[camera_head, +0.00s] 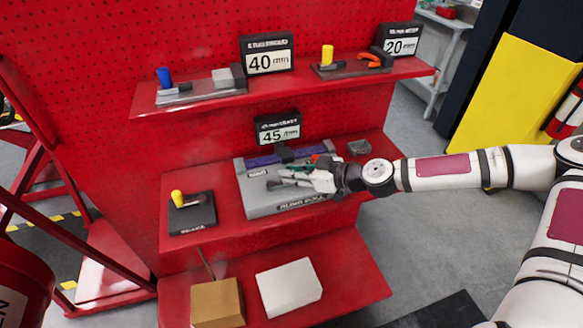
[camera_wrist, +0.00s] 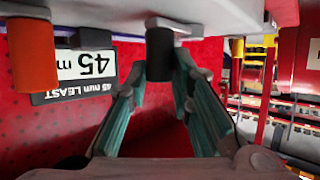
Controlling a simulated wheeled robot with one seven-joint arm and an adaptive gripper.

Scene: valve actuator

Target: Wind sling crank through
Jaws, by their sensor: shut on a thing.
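The sling unit (camera_head: 258,205) is a grey box with lettering on its front edge, on the middle shelf. A purple strip (camera_head: 262,160) runs along its back. My gripper (camera_head: 287,180) reaches in from the right, low over the box top. In the wrist view, which is upside down, its teal-padded fingers (camera_wrist: 160,85) are shut on a black cylindrical knob (camera_wrist: 160,55), apparently the crank's handle. The crank arm is mostly hidden by my gripper in the head view. An orange cylinder (camera_wrist: 33,57) stands apart from the fingers.
A sign reading 45 (camera_head: 278,128) stands behind the unit. A dark block with a yellow knob (camera_head: 178,198) is at left, and a small grey block (camera_head: 359,147) at right. The upper shelf (camera_head: 300,87) overhangs behind. A white box (camera_head: 289,287) and brown box (camera_head: 217,304) sit below.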

